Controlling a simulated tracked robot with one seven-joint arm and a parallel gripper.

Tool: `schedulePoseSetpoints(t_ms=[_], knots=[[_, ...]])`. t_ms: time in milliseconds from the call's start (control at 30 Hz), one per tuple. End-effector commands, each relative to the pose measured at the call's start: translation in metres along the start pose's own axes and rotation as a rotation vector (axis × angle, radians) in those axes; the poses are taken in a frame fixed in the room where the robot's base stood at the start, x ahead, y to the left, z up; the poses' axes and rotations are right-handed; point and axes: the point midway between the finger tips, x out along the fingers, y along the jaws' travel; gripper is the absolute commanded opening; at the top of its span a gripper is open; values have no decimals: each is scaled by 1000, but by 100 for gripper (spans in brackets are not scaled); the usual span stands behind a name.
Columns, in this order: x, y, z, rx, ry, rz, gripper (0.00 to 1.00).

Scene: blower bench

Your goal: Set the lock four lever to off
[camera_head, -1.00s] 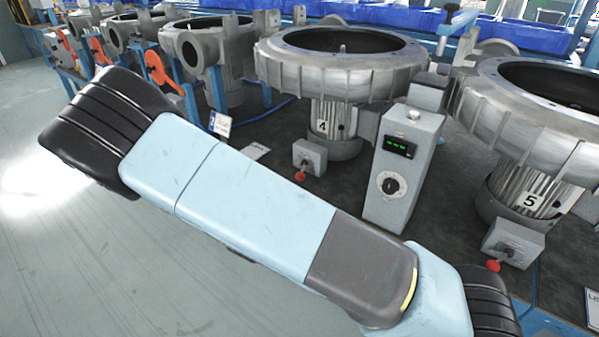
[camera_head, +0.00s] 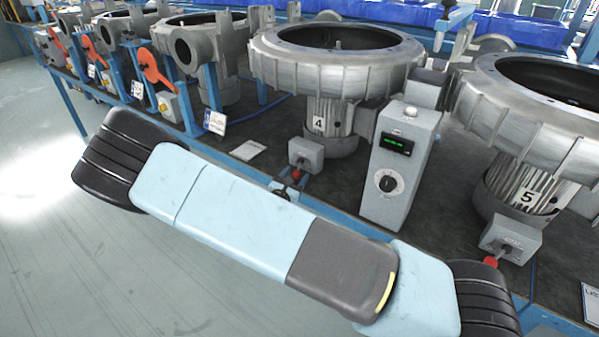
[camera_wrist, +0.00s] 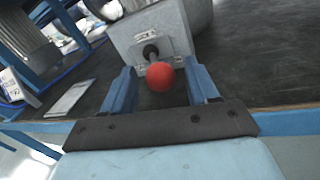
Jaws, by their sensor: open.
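The lock four lever is a red ball knob on a short dark stem, on the grey box (camera_head: 306,154) below the motor marked 4 (camera_head: 319,124). In the wrist view the red knob (camera_wrist: 160,77) points toward me from the box (camera_wrist: 150,30). My gripper (camera_wrist: 160,68) is open, with its blue fingers on the left and right of the knob. Gaps show between knob and fingers, so it looks untouched. In the head view my gripper (camera_head: 285,186) is at the knob (camera_head: 296,174), partly hidden by my arm.
A grey control box (camera_head: 400,165) with a dial and green display stands just right of lock four. The motor marked 5 (camera_head: 525,190) has a similar red-knobbed lever (camera_head: 491,262) further right. A blue bench edge (camera_wrist: 285,120) runs below.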

Motion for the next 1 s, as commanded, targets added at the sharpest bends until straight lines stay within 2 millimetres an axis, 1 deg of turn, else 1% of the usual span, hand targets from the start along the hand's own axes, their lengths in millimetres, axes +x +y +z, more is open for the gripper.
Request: schedulePoseSetpoints(t_ms=[33,100,233,367,633,1000], knots=[[8,-1,0,-1,-2,-1,59],[15,-1,0,-1,-1,-1,59],[26,0,0,0,-1,0,59],[30,0,0,1,-1,-1,59],[31,0,0,0,-1,-1,58],[31,-1,0,0,-1,-1,23]])
